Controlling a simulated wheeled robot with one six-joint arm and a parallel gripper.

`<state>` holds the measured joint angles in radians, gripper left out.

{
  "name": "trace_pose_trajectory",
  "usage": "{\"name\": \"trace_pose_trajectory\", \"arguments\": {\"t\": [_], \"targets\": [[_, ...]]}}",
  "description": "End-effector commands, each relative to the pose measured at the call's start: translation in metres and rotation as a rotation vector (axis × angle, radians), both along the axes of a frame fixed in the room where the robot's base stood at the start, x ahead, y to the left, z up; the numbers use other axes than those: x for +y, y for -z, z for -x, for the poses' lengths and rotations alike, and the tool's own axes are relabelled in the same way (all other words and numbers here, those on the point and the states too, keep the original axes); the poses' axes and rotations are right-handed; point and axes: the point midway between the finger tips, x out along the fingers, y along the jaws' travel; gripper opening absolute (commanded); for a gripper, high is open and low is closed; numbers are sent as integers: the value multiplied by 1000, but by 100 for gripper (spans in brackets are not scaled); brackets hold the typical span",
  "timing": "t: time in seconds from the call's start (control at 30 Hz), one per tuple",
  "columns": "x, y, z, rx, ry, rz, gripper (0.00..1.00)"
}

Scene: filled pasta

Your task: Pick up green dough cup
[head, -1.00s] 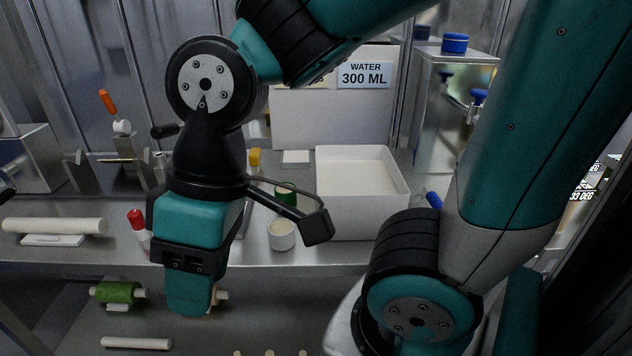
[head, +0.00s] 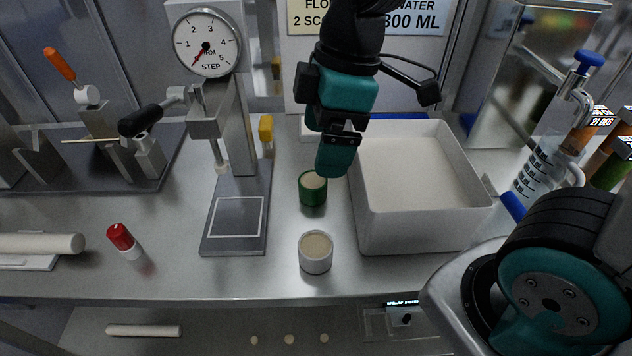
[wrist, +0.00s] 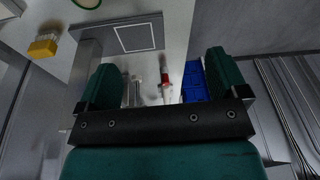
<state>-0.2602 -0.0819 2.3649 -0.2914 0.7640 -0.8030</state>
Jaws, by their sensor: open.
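The green dough cup (head: 313,190) stands upright on the steel counter in the head view, filled with pale dough. A green rim, likely this cup (wrist: 88,3), is cut off by the top edge of the wrist view. A similar white cup (head: 315,254) stands in front of it. My gripper (head: 332,170) hangs just above and slightly right of the green cup in the head view, apparently apart from it. In the wrist view its two teal fingers (wrist: 165,80) are spread with nothing held between them.
A white bin (head: 430,232) stands close right of the cups. A press with a dial (head: 206,46) and dark base plate stands to their left, with a yellow-topped item (head: 266,132) behind. A red-capped bottle (head: 121,238) is further left. The counter in front of the green cup's left side is clear.

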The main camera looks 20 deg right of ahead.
Motion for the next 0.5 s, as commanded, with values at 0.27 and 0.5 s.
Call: {"name": "trace_pose_trajectory", "arguments": {"t": [0.27,0.5], "targets": [[-22,27,-82,-90,-691,157,92],[-30,41,-110,-96,-989,206,92]]}}
